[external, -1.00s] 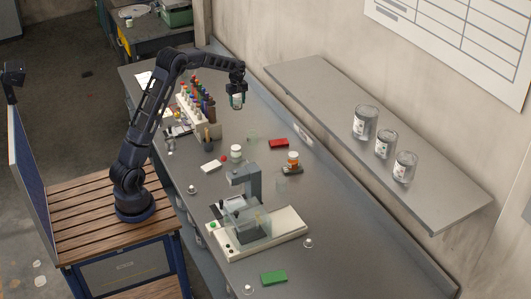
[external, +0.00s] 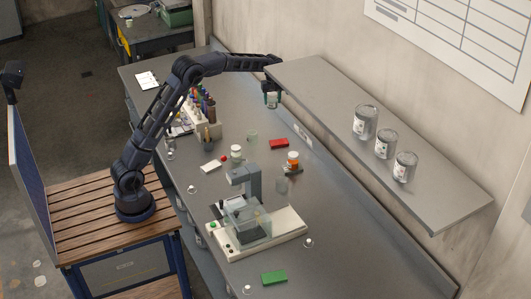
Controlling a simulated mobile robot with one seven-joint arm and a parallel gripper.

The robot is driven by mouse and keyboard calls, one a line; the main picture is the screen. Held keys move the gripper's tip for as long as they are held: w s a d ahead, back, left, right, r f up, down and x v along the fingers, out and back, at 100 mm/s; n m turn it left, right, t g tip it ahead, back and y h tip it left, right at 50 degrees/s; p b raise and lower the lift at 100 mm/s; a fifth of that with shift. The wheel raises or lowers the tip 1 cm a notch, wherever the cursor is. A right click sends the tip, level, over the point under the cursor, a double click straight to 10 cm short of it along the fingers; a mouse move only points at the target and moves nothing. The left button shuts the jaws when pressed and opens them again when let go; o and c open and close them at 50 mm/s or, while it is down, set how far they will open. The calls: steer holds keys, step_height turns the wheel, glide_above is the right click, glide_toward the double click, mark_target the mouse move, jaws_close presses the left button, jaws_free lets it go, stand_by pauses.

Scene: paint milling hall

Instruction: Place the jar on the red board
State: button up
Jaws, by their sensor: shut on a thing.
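My gripper (external: 271,92) is shut on a small clear jar with a pale label (external: 272,101). It holds the jar upright in the air, close to the front edge of the wall shelf. The arm reaches out over the bench from the left. The upper part of the jar is hidden by the fingers.
A jar with an orange lid (external: 293,160) stands near the red board. A pale green glass (external: 252,136) and a white jar (external: 236,152) stand to its left. The wall shelf (external: 310,88) overhangs the bench's back. A green board (external: 273,278) lies in front.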

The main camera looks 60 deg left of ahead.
steer(key=w+d, duration=0.2)
steer(key=d, duration=0.2)
glide_above(279, 142)
steer(key=shift+m, duration=0.3)
step_height(279, 142, down, 20)
steer(key=shift+r, duration=0.2)
steer(key=shift+f, duration=0.1)
steer(key=o, duration=1)
steer(key=shift+o, duration=0.2)
